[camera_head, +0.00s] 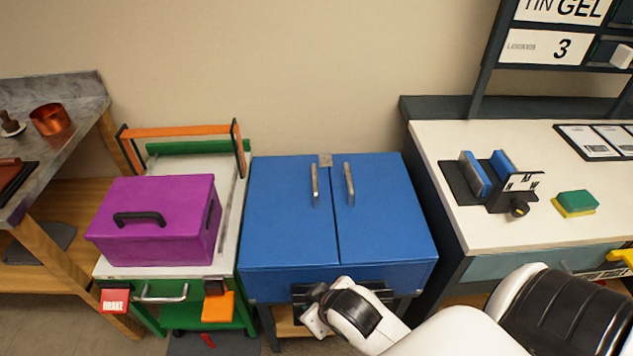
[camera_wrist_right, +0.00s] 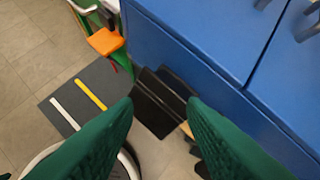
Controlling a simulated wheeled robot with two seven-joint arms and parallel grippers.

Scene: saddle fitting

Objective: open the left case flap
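The blue case (camera_head: 300,278) has two flaps on top, which meet at a middle seam. The left case flap (camera_head: 285,225) lies closed, with an upright metal handle (camera_head: 315,184) near the seam. The right flap (camera_head: 385,225) is also closed and has a similar handle (camera_head: 349,184). My right arm reaches in front of the case. In the right wrist view, my right gripper (camera_wrist_right: 160,100) has its green fingers apart, beside the case's blue front. Its fingers are hidden in the head view. My left gripper is not in view.
Left of the case, a purple box (camera_head: 150,245) sits on a green-framed cart (camera_head: 245,312). A white-topped bench (camera_head: 450,215) stands at the right. A black part (camera_wrist_right: 157,108) at the case front shows between my fingers in the wrist view. The space above the flaps is clear.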

